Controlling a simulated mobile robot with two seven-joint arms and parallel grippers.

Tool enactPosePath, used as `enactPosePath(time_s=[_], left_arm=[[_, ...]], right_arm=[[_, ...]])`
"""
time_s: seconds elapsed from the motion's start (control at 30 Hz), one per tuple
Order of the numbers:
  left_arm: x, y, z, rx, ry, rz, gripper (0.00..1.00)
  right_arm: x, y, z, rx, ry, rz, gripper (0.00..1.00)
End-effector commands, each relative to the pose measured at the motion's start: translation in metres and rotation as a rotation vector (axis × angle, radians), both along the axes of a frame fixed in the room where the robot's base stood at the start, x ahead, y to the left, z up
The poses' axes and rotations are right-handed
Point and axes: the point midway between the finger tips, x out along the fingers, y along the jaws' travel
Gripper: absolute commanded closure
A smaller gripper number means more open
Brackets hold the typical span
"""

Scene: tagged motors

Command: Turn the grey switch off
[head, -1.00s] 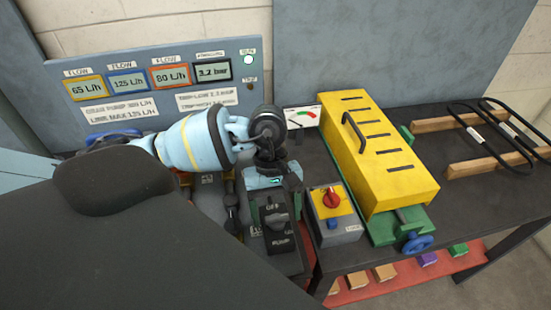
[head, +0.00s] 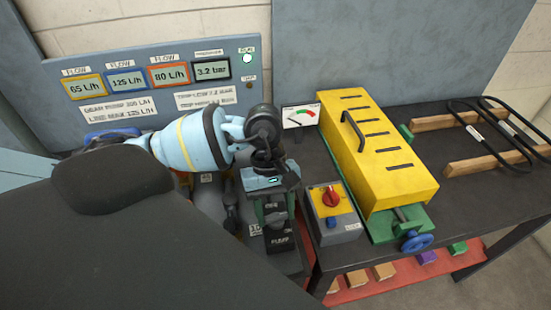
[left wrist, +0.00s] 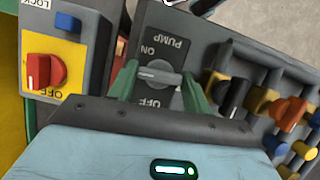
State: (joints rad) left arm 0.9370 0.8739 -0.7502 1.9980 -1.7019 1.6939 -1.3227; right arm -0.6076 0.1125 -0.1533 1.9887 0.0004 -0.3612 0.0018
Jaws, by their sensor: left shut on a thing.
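The grey switch (left wrist: 160,76) is a knob on a dark plate marked PUMP, ON and OFF. In the left wrist view its handle lies crosswise, between the ON and OFF labels. My left gripper (left wrist: 158,85) has a green finger at each end of the handle and is shut on it. In the head view my left gripper (head: 277,212) points down over the switch plate (head: 280,241) and hides most of the knob. My right gripper is not in view.
A grey box with a red knob (head: 331,197) stands close right of the switch; its yellow face (left wrist: 57,52) also shows in the left wrist view. Beyond it is a long yellow cover (head: 375,150). Several coloured knobs (left wrist: 290,112) sit on the switch's other side. A display panel (head: 150,90) stands behind.

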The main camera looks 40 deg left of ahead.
Motion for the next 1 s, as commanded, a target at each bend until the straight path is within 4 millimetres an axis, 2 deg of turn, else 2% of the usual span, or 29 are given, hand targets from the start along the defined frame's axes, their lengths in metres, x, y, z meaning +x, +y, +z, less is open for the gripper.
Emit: enactPosePath(time_s=[0.37, 1.0], left_arm=[[-0.0024, 0.0017, -0.0006, 0.001, 0.001, 0.296, 0.74], [-0.0058, 0.0009, 0.0008, -0.002, -0.002, 0.903, 0.74]], right_arm=[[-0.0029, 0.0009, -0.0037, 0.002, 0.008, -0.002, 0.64], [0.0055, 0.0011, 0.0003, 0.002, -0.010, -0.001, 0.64]])
